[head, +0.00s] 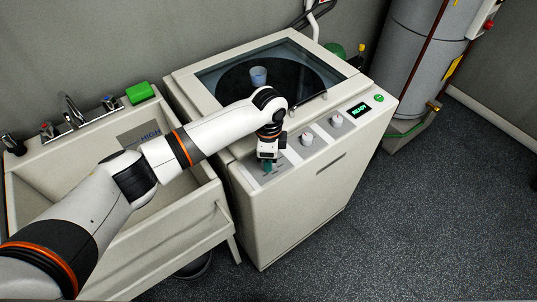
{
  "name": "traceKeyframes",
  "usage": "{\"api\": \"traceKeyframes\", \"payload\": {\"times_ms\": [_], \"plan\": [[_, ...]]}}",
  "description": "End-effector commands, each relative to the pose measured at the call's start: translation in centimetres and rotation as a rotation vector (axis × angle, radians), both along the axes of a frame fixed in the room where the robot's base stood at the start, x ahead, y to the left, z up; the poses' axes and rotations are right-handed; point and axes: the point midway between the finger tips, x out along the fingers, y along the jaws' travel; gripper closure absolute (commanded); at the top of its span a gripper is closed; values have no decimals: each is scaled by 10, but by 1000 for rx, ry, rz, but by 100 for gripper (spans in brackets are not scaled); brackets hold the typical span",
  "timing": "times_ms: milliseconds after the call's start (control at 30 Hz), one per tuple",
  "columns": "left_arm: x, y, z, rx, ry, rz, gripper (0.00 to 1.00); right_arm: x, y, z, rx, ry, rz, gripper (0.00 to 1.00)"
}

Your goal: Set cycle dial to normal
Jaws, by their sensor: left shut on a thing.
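The white washing machine (293,208) has a sloped front panel with a row of white dials. The middle dial (307,139) and the right dial (336,120) show clear of my arm. My left gripper (267,166) points down at the left end of this panel. It is shut on the leftmost dial there, which is mostly hidden by the gripper. The dial labels and pointer positions are too small to read. My right gripper is not in view.
A lit display (360,110) and a green button (379,98) are at the panel's right end. A blue cup (258,76) shows at the dark glass lid (300,75). A utility sink (188,205) with a green sponge (140,92) stands left. Floor at right is clear.

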Motion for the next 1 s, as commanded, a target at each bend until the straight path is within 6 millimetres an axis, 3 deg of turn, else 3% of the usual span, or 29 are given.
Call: {"api": "traceKeyframes", "payload": {"times_ms": [733,767,800,900,1000], "plan": [[1,-1,1,-3,-2,-92,86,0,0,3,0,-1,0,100],[1,-1,1,-3,-2,-92,62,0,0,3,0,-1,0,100],[1,0,1,-3,-2,-92,55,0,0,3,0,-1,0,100],[0,0,1,-2,-1,-92,41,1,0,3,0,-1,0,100],[0,0,0,-2,-1,-92,41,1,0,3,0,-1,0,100]]}}
